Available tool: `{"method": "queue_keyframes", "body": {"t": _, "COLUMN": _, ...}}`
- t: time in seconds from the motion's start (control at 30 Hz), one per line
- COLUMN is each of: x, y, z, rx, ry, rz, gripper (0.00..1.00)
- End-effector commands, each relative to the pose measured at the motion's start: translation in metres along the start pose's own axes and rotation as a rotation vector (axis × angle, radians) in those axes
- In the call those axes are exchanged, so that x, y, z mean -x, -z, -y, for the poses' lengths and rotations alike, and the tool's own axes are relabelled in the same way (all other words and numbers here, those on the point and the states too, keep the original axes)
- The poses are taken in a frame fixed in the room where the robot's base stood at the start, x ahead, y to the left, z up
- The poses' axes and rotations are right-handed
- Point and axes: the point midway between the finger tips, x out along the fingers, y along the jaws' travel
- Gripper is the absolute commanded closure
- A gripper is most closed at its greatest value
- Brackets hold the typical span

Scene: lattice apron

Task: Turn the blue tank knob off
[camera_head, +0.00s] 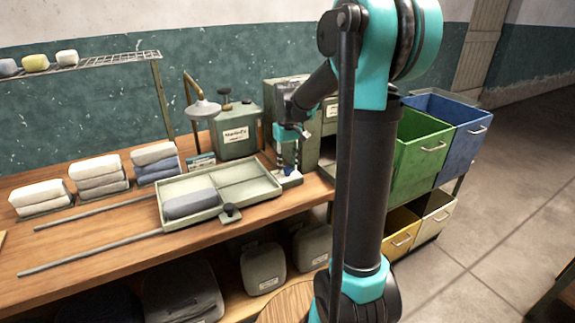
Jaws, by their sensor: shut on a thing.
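My gripper (288,166) reaches down at the back right of the wooden bench. Its fingers are shut on the small blue knob (288,171), which is largely hidden between them. The knob sits low on a small pale block (290,181) near the bench's right end. The knob's turn position is too small to tell. A grey-green tank (236,135) with a white label and a dark cap stands to the left of my gripper.
A divided tray (238,191) holding a grey folded cloth lies left of the block. Green (418,150) and blue (462,140) bins stand right of my arm, which blocks part of the view.

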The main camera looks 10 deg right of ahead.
Motion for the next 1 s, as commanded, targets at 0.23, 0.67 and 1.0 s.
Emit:
{"method": "queue_keyframes", "body": {"t": 0.23, "x": 0.000, "y": 0.000, "z": 0.000, "rx": -0.001, "ry": 0.000, "rz": 0.000, "gripper": 0.55}}
{"method": "queue_keyframes", "body": {"t": 0.67, "x": 0.003, "y": 0.000, "z": 0.000, "rx": -0.001, "ry": 0.000, "rz": 0.000, "gripper": 0.45}}
{"method": "queue_keyframes", "body": {"t": 1.0, "x": 0.058, "y": 0.000, "z": 0.000, "rx": -0.001, "ry": 0.000, "rz": 0.000, "gripper": 0.45}}
